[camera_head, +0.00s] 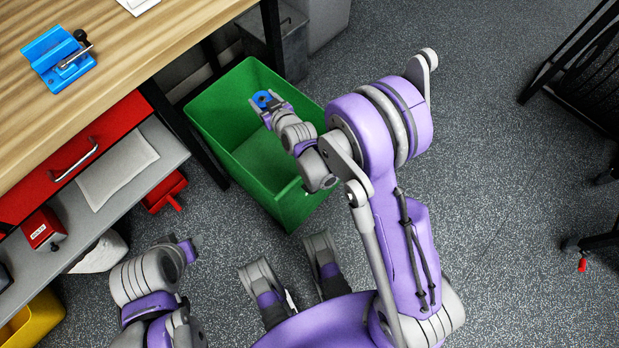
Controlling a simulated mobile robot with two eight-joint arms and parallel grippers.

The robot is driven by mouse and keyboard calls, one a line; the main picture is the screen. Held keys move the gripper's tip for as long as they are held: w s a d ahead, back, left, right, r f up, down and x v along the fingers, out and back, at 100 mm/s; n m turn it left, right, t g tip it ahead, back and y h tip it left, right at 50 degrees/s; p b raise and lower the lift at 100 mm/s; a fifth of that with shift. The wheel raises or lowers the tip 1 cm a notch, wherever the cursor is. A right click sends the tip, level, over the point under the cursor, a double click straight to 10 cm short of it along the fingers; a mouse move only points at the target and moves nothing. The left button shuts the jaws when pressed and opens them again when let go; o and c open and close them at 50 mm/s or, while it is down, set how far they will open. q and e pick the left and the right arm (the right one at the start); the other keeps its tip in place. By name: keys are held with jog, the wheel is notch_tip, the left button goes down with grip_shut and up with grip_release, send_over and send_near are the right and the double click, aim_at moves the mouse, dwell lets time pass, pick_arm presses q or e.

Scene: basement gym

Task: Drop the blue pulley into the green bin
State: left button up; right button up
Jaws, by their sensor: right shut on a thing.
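The green bin (247,162) stands on the floor beside the workbench, its open top facing up. My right gripper (265,104) is over the bin's opening, toward its far side, and is shut on the small blue pulley (262,98). Part of the pulley is hidden by the fingers. How high it is held above the bin's floor is hard to judge. My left gripper (189,247) is low at the lower left, in front of the bin and apart from it. Its fingers are too small and turned away to read.
The wooden workbench (120,55) carries a blue vise-like device (60,60). Below are a red drawer (75,160), a grey shelf (100,215), a red tray (165,192) and a yellow bin (35,322). A grey bin (280,40) stands behind. Speckled floor at right is mostly clear.

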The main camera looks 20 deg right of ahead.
jog(key=shift+f+b, duration=1.25)
jog(key=shift+f, duration=1.05)
jog(key=o, duration=1.5)
jog(key=shift+c, duration=0.2)
jog(key=p+v, duration=0.1)
jog(key=v, duration=0.9)
jog(key=shift+s+r, duration=0.2)
jog(key=shift+s, duration=0.15)
jog(key=shift+d, duration=0.1)
